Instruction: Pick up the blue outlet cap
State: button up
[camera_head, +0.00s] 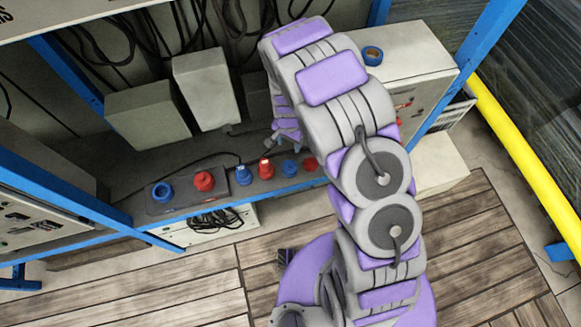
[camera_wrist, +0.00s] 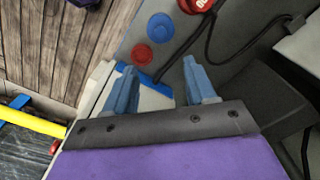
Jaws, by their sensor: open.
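A small round blue cap (camera_head: 290,167), which looks like the blue outlet cap, sits on the grey shelf (camera_head: 225,206) between a red plug (camera_head: 266,168) and a round red cap (camera_head: 310,163). In the wrist view the blue cap (camera_wrist: 160,28) lies beyond my fingertips, with the red cap (camera_wrist: 142,55) closer to them. My gripper (camera_wrist: 158,68) is open, with nothing between its two fingers. In the head view my gripper (camera_head: 288,137) is partly hidden by my arm and is just behind and above the row of caps.
A blue plug (camera_head: 241,172), a red socket (camera_head: 204,181) and a blue socket (camera_head: 161,191) continue the row leftward. Grey boxes (camera_head: 205,88) and hanging cables stand behind. A blue ring (camera_head: 372,55) lies on a cabinet. Blue posts (camera_head: 70,75) frame the shelf.

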aim_at(289, 164)
notch_tip(289, 164, down, 16)
jog(key=b, duration=0.4)
jog(key=shift+w+f, duration=0.1)
jog(key=shift+f, duration=0.05)
jog(key=shift+c, duration=0.5)
grip_shut()
